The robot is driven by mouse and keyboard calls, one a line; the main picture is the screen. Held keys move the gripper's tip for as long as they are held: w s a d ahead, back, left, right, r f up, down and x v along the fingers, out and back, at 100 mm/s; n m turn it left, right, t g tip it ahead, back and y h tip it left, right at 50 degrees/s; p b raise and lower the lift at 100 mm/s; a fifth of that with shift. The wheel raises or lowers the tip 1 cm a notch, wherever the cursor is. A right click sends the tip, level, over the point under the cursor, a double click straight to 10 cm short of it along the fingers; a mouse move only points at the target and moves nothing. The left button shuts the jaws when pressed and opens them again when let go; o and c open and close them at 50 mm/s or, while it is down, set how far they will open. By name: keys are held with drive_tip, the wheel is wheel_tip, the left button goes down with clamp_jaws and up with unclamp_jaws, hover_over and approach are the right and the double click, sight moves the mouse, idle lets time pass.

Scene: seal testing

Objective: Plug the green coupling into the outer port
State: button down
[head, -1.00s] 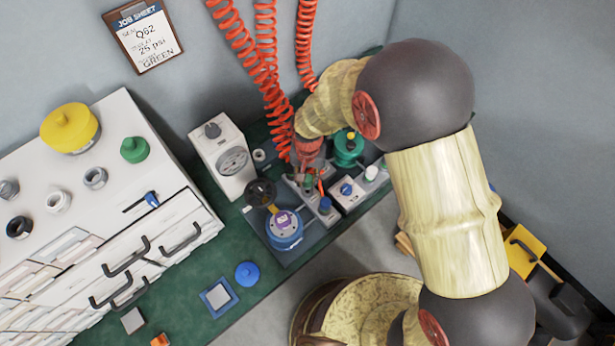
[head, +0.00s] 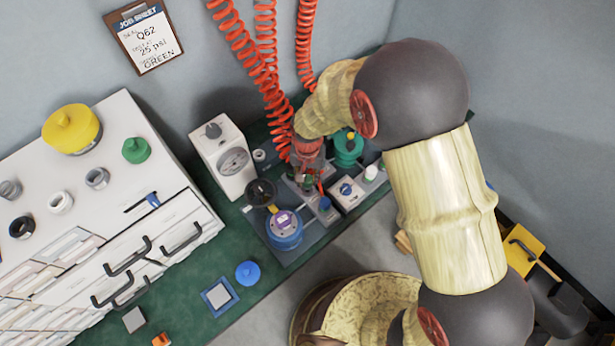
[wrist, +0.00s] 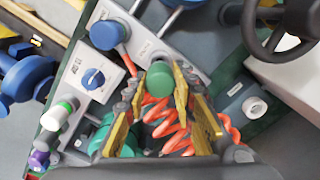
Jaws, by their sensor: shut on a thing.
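In the wrist view the green coupling (wrist: 158,80) sits between the yellow fingers of my gripper (wrist: 158,92), which is shut on it. A red coiled hose (wrist: 168,128) shows behind it. The coupling is over a grey port block (wrist: 152,48); its lower end and the outer port are hidden, so I cannot tell whether it touches the port. A blue coupling (wrist: 107,35) stands to the left on the same fixture. In the head view my gripper (head: 307,172) points down over the fixture, and the green coupling is mostly hidden there.
A knob box (head: 346,193) and a green vessel (head: 348,148) stand right of my gripper. A handwheel (head: 261,192), a blue vessel (head: 285,232) and a white gauge unit (head: 224,157) stand left. Red coiled hoses (head: 266,60) hang behind.

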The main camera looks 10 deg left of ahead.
drive_tip(key=shift+f+b, duration=0.65)
drive_tip(key=shift+f, duration=0.8)
idle(0.4)
drive_tip(key=c, duration=1.5)
unclamp_jaws()
drive_tip(key=shift+o, duration=0.5)
wheel_tip(320, 180, up, 12)
drive_tip(key=shift+r, duration=0.1)
